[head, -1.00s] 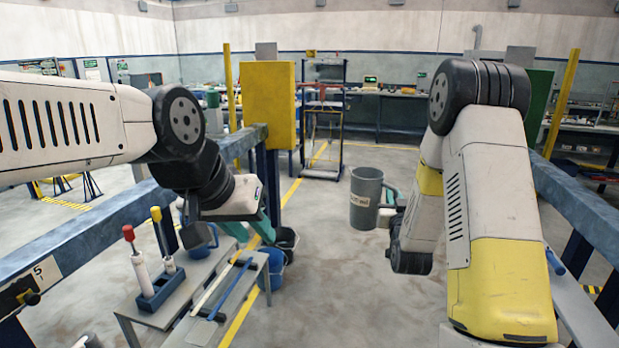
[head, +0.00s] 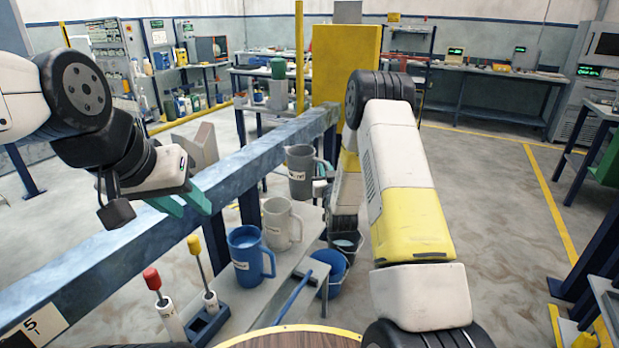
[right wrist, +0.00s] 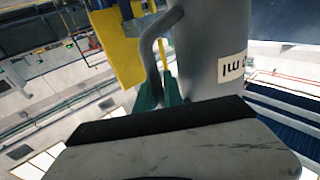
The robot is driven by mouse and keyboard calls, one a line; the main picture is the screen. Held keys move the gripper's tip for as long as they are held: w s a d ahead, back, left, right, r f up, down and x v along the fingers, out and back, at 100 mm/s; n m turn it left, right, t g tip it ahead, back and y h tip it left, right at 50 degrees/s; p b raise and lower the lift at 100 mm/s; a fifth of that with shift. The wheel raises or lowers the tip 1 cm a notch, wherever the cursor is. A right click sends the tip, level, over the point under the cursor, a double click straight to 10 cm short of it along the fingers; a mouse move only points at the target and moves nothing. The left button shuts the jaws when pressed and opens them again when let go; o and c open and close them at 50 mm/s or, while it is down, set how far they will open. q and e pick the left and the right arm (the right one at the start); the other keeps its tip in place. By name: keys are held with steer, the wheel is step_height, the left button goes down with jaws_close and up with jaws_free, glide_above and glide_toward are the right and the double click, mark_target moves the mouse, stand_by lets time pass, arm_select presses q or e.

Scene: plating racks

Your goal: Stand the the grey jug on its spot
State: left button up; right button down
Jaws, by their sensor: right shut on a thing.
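The grey jug (head: 300,180), with a white label, is upright beside the blue rail, past the far end of the low bench (head: 240,312). My right gripper (head: 322,172) is shut on its handle, on the jug's right side; the fingers are mostly hidden in the head view. In the right wrist view the jug (right wrist: 207,60) fills the upper middle, and my green right fingers (right wrist: 165,92) are at its handle. My left gripper (head: 185,204) is open and empty above the rail at left. I cannot make out a marked spot for the jug.
A pale jug (head: 281,226) and a blue jug (head: 246,258) stand on the bench. A blue holder (head: 207,324) with red- and yellow-topped tools is nearer. Blue (head: 330,272) and dark (head: 346,245) buckets stand beyond. The blue rail (head: 240,160) runs alongside.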

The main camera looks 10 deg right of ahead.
steer(key=w+f, duration=0.6)
steer(key=f, duration=0.3)
steer(key=shift+w+d+f, duration=0.3)
steer(key=shift+w+f, duration=0.05)
steer(key=shift+s, duration=0.1)
steer(key=shift+f, duration=2.95)
steer(key=c, duration=1.4)
jaws_free()
steer(key=shift+s, duration=0.1)
